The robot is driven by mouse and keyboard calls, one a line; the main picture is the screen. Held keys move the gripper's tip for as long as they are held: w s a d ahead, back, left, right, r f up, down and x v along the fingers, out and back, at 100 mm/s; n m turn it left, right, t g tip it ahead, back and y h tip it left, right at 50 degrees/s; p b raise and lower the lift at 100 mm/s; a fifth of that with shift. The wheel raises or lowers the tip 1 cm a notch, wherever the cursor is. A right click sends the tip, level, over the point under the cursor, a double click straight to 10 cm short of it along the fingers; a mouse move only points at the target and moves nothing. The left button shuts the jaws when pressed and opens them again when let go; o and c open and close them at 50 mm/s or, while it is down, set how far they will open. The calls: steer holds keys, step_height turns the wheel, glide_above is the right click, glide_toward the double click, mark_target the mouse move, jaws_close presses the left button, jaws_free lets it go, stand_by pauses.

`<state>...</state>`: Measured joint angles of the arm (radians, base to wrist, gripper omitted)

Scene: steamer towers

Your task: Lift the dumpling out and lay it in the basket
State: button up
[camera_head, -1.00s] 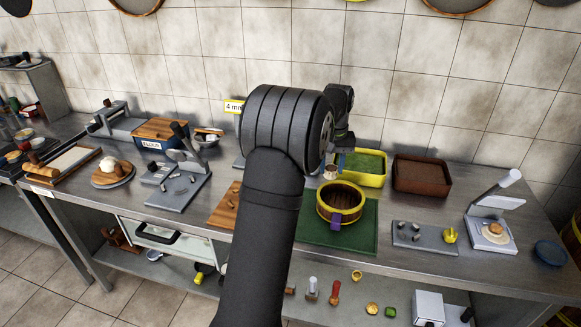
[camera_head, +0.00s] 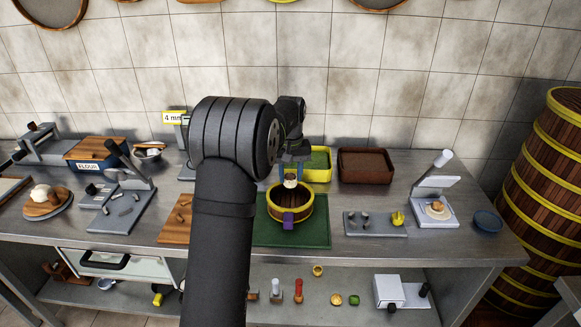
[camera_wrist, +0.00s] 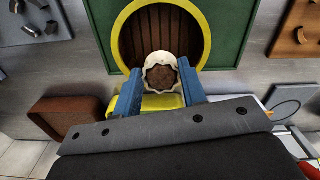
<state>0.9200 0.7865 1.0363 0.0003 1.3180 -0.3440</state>
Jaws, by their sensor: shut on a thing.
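My gripper (camera_head: 291,162) is shut on a small open-topped dumpling (camera_head: 290,181) with a pale pleated wrapper and brown filling. In the wrist view, the blue fingers (camera_wrist: 161,88) hold the dumpling (camera_wrist: 160,72) from both sides. The round wooden basket (camera_head: 264,222) has a yellow rim and a purple tag at its front. The dumpling shows over the back part of the basket's opening, seemingly above it. The wrist view shows the basket's yellow rim (camera_wrist: 124,32) and slatted inside, with nothing else visible in it; part is hidden behind the dumpling.
The basket stands on a green mat (camera_head: 318,236). Behind it are a yellow tray with green lining (camera_head: 320,176) and a brown box (camera_head: 365,166). To the right are a grey board with small parts (camera_head: 375,224) and a press (camera_head: 435,208). Tall stacked steamers (camera_head: 540,190) stand far right.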

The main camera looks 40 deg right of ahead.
glide_above(290, 206)
steer(key=shift+d+f, duration=0.1)
steer(key=shift+f, duration=3.55)
steer(key=shift+f, duration=0.45)
steer(key=o, duration=1)
steer(key=shift+c, duration=0.2)
step_height(290, 206, up, 17)
steer(key=shift+r, duration=0.2)
